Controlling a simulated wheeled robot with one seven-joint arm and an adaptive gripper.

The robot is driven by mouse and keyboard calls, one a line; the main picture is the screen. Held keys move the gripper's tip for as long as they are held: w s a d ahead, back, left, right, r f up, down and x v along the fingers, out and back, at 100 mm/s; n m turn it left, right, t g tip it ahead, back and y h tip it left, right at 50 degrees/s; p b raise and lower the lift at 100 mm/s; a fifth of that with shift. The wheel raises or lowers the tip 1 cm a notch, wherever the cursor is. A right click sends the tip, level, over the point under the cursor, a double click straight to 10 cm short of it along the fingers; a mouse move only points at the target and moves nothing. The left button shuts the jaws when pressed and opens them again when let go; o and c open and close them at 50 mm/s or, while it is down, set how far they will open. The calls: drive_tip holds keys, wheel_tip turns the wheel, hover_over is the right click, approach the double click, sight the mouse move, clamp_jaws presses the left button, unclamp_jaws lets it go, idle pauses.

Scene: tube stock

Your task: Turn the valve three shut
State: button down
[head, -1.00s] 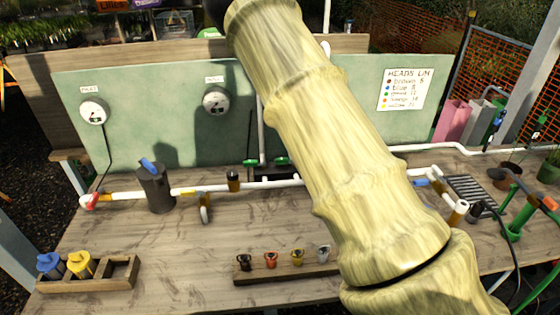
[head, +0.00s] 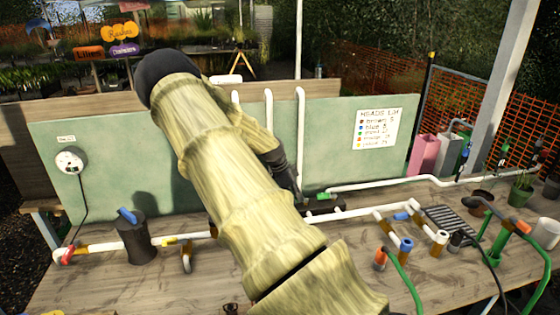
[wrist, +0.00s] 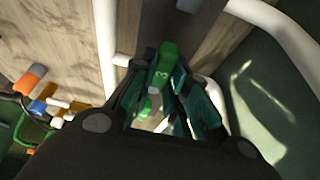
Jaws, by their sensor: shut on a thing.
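My gripper (wrist: 165,100) has a green valve handle (wrist: 165,62) between its dark fingers in the wrist view and is shut on it. A small pale mark shows on the handle, too blurred to read surely. In the head view, my gripper (head: 298,192) points down at the pipework in front of the green board.
White upright pipes (head: 300,130) stand close beside my gripper, in front of the green board (head: 345,150). A grey drain grate (head: 450,218) and hose fittings (head: 405,245) lie to the right. A gauge (head: 70,161) and a dark cylinder (head: 135,238) with a blue handle are left.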

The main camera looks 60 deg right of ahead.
drive_tip(key=shift+w+d+r, duration=0.15)
idle(0.3)
drive_tip(key=c, duration=1.4)
unclamp_jaws()
drive_tip(key=v, duration=1.2)
